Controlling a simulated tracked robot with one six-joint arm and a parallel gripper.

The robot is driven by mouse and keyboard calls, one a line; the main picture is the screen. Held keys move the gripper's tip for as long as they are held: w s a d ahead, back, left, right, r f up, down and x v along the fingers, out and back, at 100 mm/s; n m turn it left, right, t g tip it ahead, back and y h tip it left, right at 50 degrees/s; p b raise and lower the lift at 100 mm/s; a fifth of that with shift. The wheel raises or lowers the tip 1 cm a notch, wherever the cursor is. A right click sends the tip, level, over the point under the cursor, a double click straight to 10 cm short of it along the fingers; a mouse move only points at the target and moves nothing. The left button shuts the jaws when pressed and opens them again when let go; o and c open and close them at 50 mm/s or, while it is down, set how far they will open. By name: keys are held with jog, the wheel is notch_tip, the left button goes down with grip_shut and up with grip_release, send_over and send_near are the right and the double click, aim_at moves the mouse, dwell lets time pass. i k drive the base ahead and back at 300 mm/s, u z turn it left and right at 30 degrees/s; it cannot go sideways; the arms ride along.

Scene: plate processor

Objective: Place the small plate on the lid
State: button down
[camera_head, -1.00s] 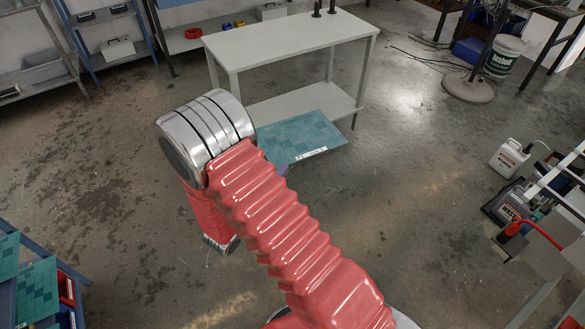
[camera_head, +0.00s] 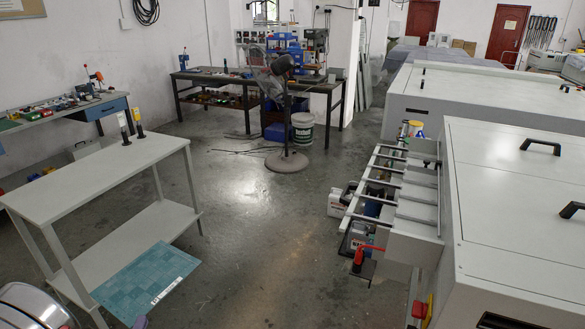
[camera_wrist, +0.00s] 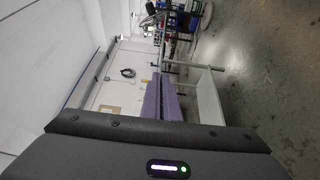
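The small plate (camera_head: 142,281) is a thin teal sheet with a white label along one edge. It shows at the lower left of the head view, in front of the white table. A purple fingertip of my gripper (camera_head: 140,322) shows at the plate's near edge, so the plate appears held in the air. In the wrist view the purple fingers of my gripper (camera_wrist: 161,97) are close together; the plate, edge-on, is hard to make out between them. The lid (camera_head: 510,190) is the flat white top with black handles on the large machine at the right, well away from the plate.
A rail rack (camera_head: 405,190) juts from the machine, with containers below. A second white machine (camera_head: 450,95) stands behind. A fan (camera_head: 285,110) and white bucket (camera_head: 302,130) stand behind the open middle floor.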

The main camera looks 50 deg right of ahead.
aim_at(489, 193)
jog(key=k, duration=0.4)
jog(key=z, duration=0.3)
jog(key=i, duration=0.85)
jog(key=z, duration=1)
jog(key=i, duration=1.3)
jog(key=u, duration=0.1)
